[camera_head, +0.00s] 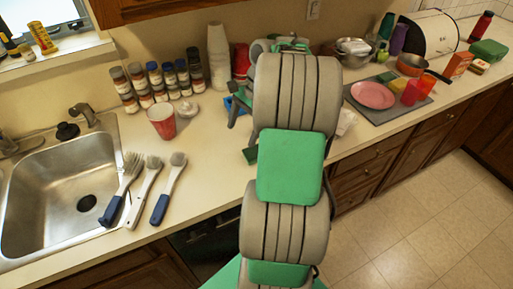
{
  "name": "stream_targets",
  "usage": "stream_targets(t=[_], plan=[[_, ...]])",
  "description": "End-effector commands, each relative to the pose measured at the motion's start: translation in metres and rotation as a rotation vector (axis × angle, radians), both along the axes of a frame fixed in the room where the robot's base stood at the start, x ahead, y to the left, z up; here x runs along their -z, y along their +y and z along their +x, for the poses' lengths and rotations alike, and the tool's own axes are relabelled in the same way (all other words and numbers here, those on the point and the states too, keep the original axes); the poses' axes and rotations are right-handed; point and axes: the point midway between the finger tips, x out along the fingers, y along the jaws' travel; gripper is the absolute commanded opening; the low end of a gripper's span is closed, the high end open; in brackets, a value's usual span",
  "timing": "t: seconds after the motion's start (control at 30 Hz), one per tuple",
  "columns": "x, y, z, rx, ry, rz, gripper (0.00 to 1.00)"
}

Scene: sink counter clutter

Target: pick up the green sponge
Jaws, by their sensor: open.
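A small dark green block (250,155), which looks like the green sponge, lies on the counter just left of my arm, near the front edge. My arm may cover part of it. A dark slanted piece, apparently part of my gripper (237,109), shows left of the upper arm link, above and behind the green block and apart from it. It looks open; most of it is hidden behind my arm, and I see nothing held in it.
Brushes (147,188) lie beside the sink (65,190). A red cup (162,121) and several jars (160,82) stand behind. A blue item (229,103) is near the gripper. A grey mat (402,110) bears a pink plate (373,95). The counter left of the green block is clear.

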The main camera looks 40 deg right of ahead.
Motion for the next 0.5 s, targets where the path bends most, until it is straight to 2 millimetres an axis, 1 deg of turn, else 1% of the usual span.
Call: stream_targets(t=[0.03, 0.1, 0.17, 0.23, 0.5], plan=[[0.007, -0.030, -0.012, 0.111, 0.038, 0.040, 0.76], [0.016, -0.054, -0.025, 0.218, 0.076, 0.077, 0.76], [0.022, -0.064, -0.031, 0.270, 0.095, 0.095, 0.76], [0.030, -0.066, -0.034, 0.295, 0.103, 0.103, 0.76], [0.068, -0.051, -0.029, 0.297, 0.104, 0.103, 0.76]])
